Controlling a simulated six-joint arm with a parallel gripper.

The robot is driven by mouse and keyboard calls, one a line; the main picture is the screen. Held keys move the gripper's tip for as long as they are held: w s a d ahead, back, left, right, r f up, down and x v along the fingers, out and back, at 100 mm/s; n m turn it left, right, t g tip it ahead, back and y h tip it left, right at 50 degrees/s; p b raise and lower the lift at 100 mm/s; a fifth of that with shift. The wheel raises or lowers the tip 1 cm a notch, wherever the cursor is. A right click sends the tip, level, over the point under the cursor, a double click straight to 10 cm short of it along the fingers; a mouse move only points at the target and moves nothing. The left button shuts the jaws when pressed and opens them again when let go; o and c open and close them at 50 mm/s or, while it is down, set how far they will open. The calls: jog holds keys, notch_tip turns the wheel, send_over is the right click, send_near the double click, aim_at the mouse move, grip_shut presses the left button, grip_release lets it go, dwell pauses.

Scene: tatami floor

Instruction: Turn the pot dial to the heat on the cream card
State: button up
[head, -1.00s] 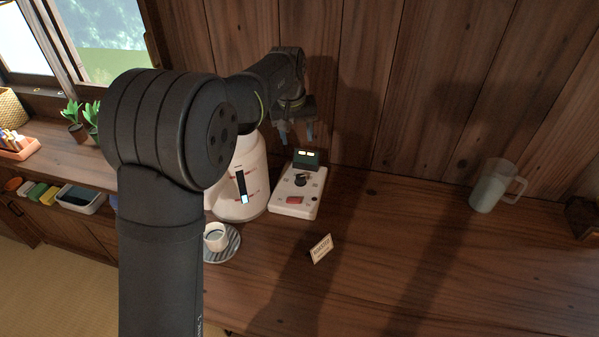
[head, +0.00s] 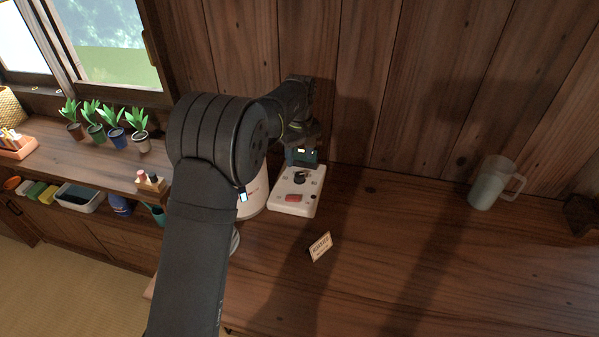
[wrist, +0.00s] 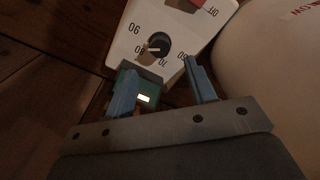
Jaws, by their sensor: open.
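The pot dial (head: 299,178) is a dark round knob on a white control panel (head: 283,205). In the wrist view the dial (wrist: 159,44) has a pale mark pointing toward the 80; 60, 70, 90 and OFF are also printed around it. My gripper (wrist: 161,65) is open, its blue fingers apart at the panel's display end, with the dial beyond the fingertips and nothing between them. The cream card (head: 320,247) stands on the counter in front of the panel; its lettering is too small to read. The white pot (head: 254,199) is left of the panel, partly hidden by my arm.
The panel has a red switch (head: 293,198) and a small lit display (wrist: 144,98) near my fingers. A translucent jug (head: 489,187) stands at the right. Several potted plants (head: 115,137) line the left shelf. The counter between card and jug is clear.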

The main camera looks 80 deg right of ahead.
aim_at(300, 174)
notch_tip(300, 174, down, 7)
jog(key=shift+f, duration=0.15)
jog(key=c, duration=1)
